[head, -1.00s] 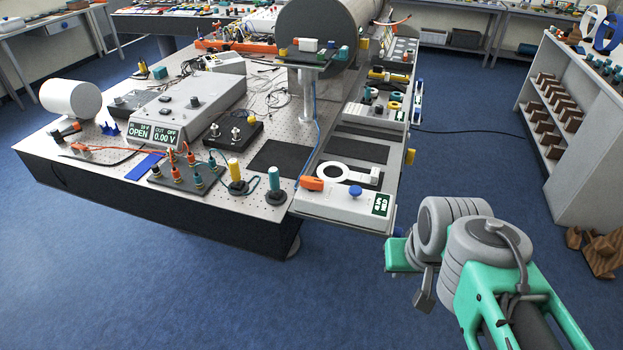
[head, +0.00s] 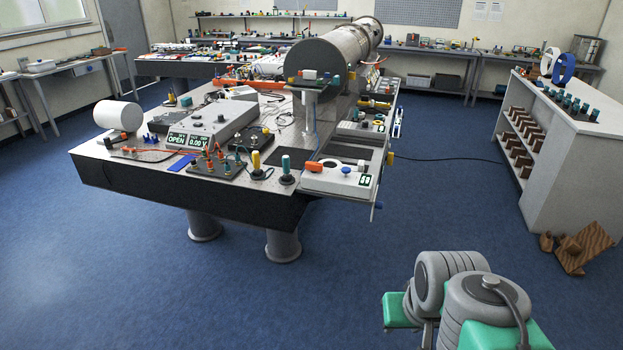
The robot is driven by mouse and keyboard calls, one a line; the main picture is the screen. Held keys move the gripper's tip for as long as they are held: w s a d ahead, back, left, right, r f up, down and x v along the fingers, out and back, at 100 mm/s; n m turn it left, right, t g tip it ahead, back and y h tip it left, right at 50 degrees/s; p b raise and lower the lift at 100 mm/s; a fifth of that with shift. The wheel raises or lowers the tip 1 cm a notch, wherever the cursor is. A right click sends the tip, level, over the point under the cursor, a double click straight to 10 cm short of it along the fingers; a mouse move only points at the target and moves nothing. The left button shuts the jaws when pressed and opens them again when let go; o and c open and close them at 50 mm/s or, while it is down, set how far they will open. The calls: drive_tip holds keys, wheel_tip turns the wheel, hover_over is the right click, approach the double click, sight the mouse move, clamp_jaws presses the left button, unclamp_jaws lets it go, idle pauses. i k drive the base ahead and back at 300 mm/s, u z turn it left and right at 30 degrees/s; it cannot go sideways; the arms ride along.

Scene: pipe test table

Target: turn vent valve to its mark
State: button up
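The pipe test table (head: 150,184) stands ahead, left of centre. On its near right corner is a white unit (head: 338,180) with an orange handle at its left, a blue knob (head: 347,170) on top and a small green display at its right end. The display is too small to read. I cannot tell which fitting is the vent valve, and no mark is legible. My arm's grey and green links fill the lower right, well short of the table, over the floor. My gripper's fingers do not show.
A large grey pipe (head: 318,62) runs along the table's back right. A meter box (head: 213,125) reads OPEN and 0.00 V. A white shelf unit (head: 577,135) stands at right, with brown wooden pieces (head: 583,250) on the floor. Blue floor between is clear.

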sight(314, 167)
drive_tip(key=u, duration=0.7)
drive_tip(key=i, duration=0.5)
drive_tip(key=u, duration=1.05)
drive_tip(key=i, duration=1.55)
drive_tip(key=z, duration=1)
drive_tip(key=i, duration=0.6)
drive_tip(key=z, duration=0.7)
